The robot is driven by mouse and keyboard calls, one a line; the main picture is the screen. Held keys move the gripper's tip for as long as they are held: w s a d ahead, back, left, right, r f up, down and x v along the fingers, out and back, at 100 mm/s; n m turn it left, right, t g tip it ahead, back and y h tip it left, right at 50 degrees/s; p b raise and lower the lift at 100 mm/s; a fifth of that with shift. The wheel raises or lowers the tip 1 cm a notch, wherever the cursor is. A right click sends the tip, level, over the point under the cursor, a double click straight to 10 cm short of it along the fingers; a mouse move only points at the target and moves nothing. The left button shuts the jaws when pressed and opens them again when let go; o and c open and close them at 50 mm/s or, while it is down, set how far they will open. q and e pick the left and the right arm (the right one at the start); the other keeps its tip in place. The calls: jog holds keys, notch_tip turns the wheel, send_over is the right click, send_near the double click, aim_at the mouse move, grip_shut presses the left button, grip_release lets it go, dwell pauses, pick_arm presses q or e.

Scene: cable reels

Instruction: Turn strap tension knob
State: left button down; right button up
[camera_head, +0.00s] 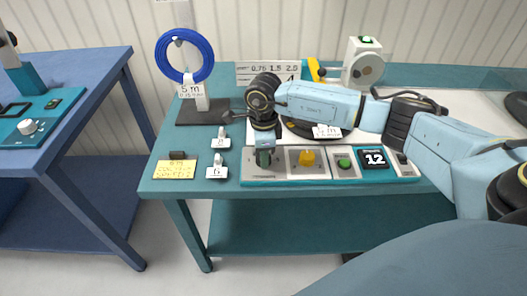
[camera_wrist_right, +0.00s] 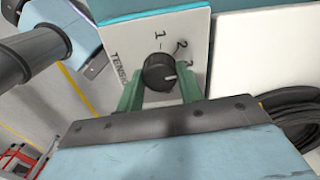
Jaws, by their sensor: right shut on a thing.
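The strap tension knob (camera_wrist_right: 159,73) is a round black dial with a white pointer line, on a pale panel marked TENSION and 1, 2, 3 in the right wrist view. Its pointer faces right, roughly toward the 3. My right gripper (camera_wrist_right: 160,85) has its green fingers on either side of the knob and is shut on it. In the head view my right gripper (camera_head: 263,158) reaches down onto the left end of the control panel (camera_head: 283,181) and hides the knob there. My left gripper is not in view.
A blue cable coil (camera_head: 185,55) hangs on a stand behind left. Small white tags and a yellow note (camera_head: 175,170) lie left of the panel.

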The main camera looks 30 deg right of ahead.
jog(key=shift+m, duration=0.4)
jog(key=o, duration=1)
notch_tip(320, 180, up, 13)
jog(key=p, duration=0.1)
jog(key=shift+r, duration=0.2)
jog(key=shift+a, duration=0.1)
